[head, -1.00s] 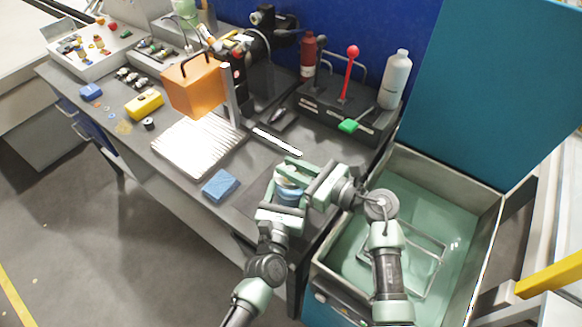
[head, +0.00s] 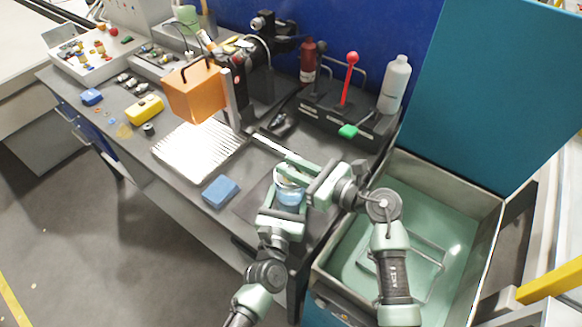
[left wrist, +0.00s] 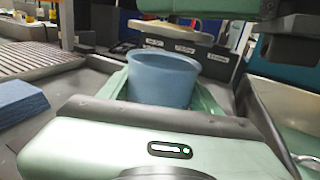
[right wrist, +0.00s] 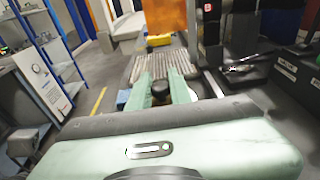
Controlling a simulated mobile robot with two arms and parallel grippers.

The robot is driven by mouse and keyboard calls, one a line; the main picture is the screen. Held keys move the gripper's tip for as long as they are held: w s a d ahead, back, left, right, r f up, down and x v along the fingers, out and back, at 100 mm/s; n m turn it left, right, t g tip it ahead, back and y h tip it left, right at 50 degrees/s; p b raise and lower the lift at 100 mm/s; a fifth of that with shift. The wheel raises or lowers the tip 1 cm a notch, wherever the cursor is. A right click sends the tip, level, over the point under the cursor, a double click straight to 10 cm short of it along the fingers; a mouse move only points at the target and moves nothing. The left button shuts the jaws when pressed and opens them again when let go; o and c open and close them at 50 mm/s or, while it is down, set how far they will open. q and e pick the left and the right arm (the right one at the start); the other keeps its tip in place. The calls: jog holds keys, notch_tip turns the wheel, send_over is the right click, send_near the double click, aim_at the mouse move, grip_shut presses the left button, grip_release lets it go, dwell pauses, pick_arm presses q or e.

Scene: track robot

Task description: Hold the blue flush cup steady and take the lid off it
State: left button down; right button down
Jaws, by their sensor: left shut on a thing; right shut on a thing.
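The blue cup (head: 290,194) stands between the fingers of my left gripper (head: 287,203), which is shut on it. In the left wrist view the cup (left wrist: 165,80) is upright and its rim shows bare, with a gap below the right gripper (left wrist: 200,8). My right gripper (head: 292,172) is directly above the cup and is shut on the lid's dark knob (right wrist: 160,90), seen between its fingers in the right wrist view.
A blue block (head: 220,191) lies left of the cup, with a ribbed metal plate (head: 198,150) behind it. An open basin (head: 445,215) is to the right. A black stand (head: 345,122) with a white bottle (head: 394,84) is behind.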

jog(key=shift+r, duration=1.9)
pick_arm(q)
jog(key=shift+c, duration=1.2)
grip_release()
jog(key=shift+s, duration=0.1)
jog(key=shift+s+a, duration=0.1)
jog(key=shift+s, duration=0.2)
pick_arm(e)
jog(key=shift+f, duration=0.15)
pick_arm(q)
jog(key=b+v, duration=0.2)
jog(key=v, duration=0.8)
jog(key=shift+s+a+b, duration=0.15)
jog(key=shift+s+b, duration=0.05)
jog(key=shift+b, duration=0.1)
pick_arm(e)
notch_tip(320, 180, down, 2)
jog(key=shift+f, duration=0.15)
pick_arm(q)
jog(key=shift+s, duration=0.4)
